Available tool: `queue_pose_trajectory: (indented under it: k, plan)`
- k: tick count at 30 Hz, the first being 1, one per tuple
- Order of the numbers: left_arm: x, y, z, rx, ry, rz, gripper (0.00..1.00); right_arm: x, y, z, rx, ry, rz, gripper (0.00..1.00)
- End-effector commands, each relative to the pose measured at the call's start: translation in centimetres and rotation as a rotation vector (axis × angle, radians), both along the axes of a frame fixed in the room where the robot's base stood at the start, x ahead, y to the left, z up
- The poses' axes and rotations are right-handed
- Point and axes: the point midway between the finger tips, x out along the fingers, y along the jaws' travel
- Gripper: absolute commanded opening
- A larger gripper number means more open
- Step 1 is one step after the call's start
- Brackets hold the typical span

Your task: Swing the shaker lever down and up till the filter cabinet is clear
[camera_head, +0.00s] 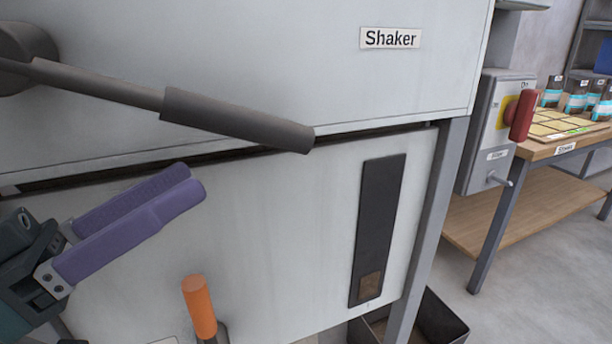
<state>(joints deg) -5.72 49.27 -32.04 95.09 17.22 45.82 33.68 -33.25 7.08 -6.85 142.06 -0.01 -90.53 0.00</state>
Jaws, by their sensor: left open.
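The shaker lever (235,120) is a dark grey bar with a thicker grip. It runs from a round pivot (18,57) at the upper left, sloping down to the right across the filter cabinet (270,220). The cabinet is pale grey, with a "Shaker" label (391,38) above right. A tall dark window strip (379,225) on its front shows a small brown patch (370,287) near the bottom. My left gripper (188,185), with purple fingers, is open and empty, below the lever and apart from it. My right gripper is not in view.
An orange handle (199,307) stands up at the bottom centre. A dark bin (440,318) sits on the floor under the cabinet's right side. Right of the cabinet are a switch box (493,120) with a red handle (523,115) and a wooden table (570,137) with jars.

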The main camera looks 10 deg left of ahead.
Motion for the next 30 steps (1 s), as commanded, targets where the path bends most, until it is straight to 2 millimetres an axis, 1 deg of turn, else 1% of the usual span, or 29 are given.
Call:
queue_pose_trajectory:
  k: [1, 4, 7, 11, 15, 21, 25, 30]
  plan:
    - [-0.2, 0.6, -0.5, -0.016, -0.025, -0.019, 0.62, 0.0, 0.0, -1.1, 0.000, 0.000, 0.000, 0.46]
    - [-0.6, 1.1, 0.0, -0.042, -0.054, -0.044, 0.62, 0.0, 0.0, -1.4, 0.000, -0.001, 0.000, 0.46]
    - [-0.3, 0.9, 0.6, -0.053, -0.065, -0.051, 0.62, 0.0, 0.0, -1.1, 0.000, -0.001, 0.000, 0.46]
    - [0.9, -0.5, 1.6, -0.056, -0.067, -0.052, 0.62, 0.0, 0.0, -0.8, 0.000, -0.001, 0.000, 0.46]
    - [2.6, -2.5, 2.7, -0.056, -0.068, -0.053, 0.62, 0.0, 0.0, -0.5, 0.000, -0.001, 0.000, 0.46]
    - [4.6, -4.7, 3.7, -0.054, -0.065, -0.050, 0.62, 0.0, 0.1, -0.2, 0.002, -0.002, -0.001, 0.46]
    - [5.3, -5.3, 4.0, -0.053, -0.063, -0.051, 0.62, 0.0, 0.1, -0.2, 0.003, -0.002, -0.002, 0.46]
    - [5.4, -5.6, 4.1, -0.052, -0.062, -0.050, 0.62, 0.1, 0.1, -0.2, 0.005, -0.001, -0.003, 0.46]
